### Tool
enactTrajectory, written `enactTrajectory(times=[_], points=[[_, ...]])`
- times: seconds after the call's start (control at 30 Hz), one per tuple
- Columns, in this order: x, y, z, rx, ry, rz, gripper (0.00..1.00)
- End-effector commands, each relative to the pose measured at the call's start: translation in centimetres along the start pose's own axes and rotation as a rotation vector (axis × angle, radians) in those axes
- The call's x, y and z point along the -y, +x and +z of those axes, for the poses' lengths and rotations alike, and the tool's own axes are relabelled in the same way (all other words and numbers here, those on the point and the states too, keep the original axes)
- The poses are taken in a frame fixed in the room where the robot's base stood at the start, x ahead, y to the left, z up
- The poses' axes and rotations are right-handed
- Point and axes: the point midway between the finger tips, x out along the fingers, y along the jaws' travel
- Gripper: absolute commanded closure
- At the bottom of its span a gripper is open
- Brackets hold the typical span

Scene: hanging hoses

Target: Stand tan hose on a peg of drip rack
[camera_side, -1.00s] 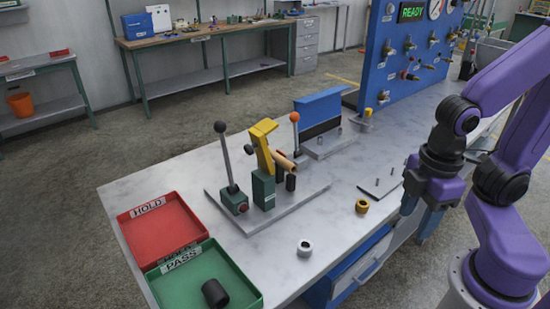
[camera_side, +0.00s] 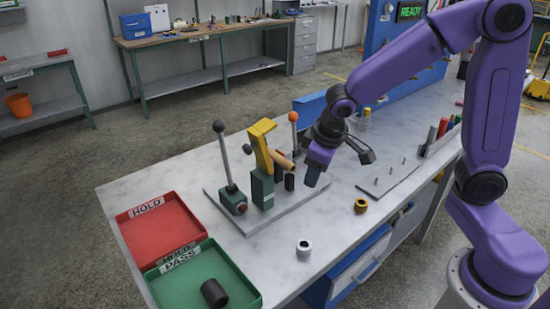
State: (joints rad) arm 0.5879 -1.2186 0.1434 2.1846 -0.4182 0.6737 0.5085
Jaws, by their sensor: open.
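The tan hose (camera_side: 284,159) lies tilted in the clamp fixture (camera_side: 262,172), between the yellow clamp arm and the orange-knobbed lever. Part of it is hidden by the fixture. My gripper (camera_side: 339,166) is open and empty just right of the hose, its fingers spread apart and not visibly touching it. The drip rack (camera_side: 389,182), a flat grey plate with several thin upright pegs, lies on the bench right of my gripper. Its visible pegs are bare.
A brass ring (camera_side: 361,206) and a silver ring (camera_side: 304,247) stand on the bench front. A red HOLD tray (camera_side: 128,237) and a green PASS tray (camera_side: 250,293) with a black tube (camera_side: 214,293) are at left. Coloured cylinders (camera_side: 442,128) stand at right. A blue panel rises behind.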

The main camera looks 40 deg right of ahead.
Motion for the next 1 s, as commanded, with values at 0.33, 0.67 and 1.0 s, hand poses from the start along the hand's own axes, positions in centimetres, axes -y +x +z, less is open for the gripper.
enactTrajectory(times=[0.33, 0.67, 1.0], points=[[-7.4, 6.8, -7.3, -0.053, 0.31, 0.114, 0.46], [-9.1, 10.7, -8.7, -0.052, 0.356, 0.199, 0.46], [-9.6, 13.3, -8.7, -0.049, 0.355, 0.215, 0.46]])
